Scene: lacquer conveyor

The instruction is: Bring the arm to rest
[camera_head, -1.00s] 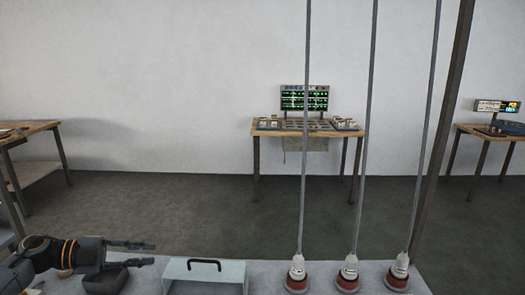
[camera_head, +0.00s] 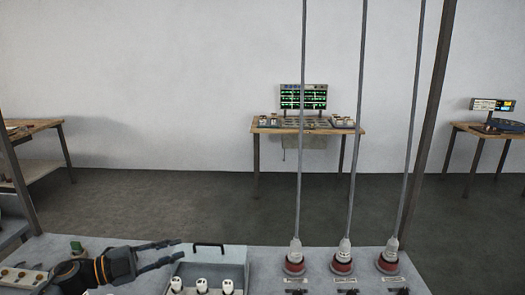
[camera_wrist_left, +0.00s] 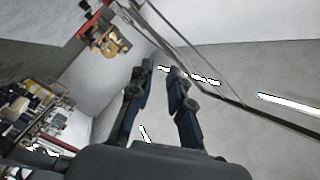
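My left gripper (camera_head: 180,248) is at the lower left in the head view, reaching right over the pale work surface. Its two dark fingers are apart with nothing between them. In the left wrist view, the same gripper (camera_wrist_left: 161,68) shows two separated fingers and an empty gap. In the head view its fingertips appear just left of a pale case (camera_head: 228,254) with a black handle (camera_head: 208,246); I cannot tell the height between them. My right gripper is not in view.
Three red-and-white fittings (camera_head: 342,262) on upright cables stand along the surface to the right. Three white-topped pieces (camera_head: 202,285) show at the case. A white strip with round parts (camera_head: 25,277) lies far left. A wooden table with a monitor (camera_head: 303,97) stands beyond open floor.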

